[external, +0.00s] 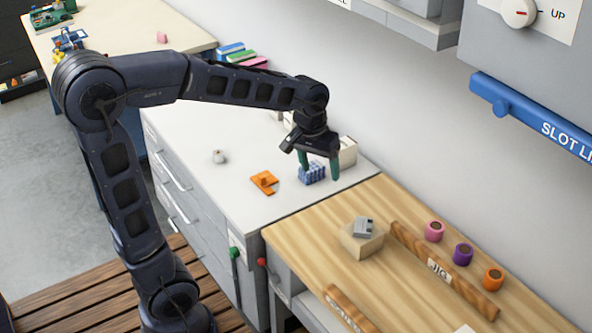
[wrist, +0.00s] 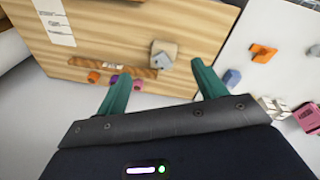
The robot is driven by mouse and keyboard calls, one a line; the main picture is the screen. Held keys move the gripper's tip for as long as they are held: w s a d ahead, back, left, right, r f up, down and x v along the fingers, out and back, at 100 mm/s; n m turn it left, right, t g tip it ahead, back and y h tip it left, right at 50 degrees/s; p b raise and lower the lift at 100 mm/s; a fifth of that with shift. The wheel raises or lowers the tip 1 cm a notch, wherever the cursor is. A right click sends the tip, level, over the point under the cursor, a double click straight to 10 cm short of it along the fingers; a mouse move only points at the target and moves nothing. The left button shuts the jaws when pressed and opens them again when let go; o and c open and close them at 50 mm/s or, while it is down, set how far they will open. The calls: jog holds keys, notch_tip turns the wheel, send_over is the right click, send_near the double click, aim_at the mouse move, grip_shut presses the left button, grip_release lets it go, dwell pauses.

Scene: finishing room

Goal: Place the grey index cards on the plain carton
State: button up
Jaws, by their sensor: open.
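The grey index cards (external: 363,226) appear as a small grey stack resting on top of the plain carton (external: 358,243), a low tan box on the wooden worktop. In the wrist view the grey stack (wrist: 155,63) and the carton (wrist: 165,49) show beyond and between my fingers. My gripper (external: 320,172) has its teal fingers spread and points down over the white counter, behind and left of the carton and apart from it. Nothing shows held between the fingers in the wrist view (wrist: 158,69).
A blue block (external: 311,174) is close by my fingers. A pale box (external: 347,153) stands behind them, and an orange item (external: 263,182) lies to the left. A wooden jig rail (external: 440,270) and pink, purple and orange rolls (external: 462,254) are right of the carton.

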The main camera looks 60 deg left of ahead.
jog(key=s+d+r+m+t, duration=0.1)
jog(key=s+m, duration=0.3)
jog(key=s, duration=1.6)
jog(key=shift+s+r+t+y, duration=0.4)
jog(key=shift+r+t, duration=0.1)
jog(key=shift+t, duration=0.4)
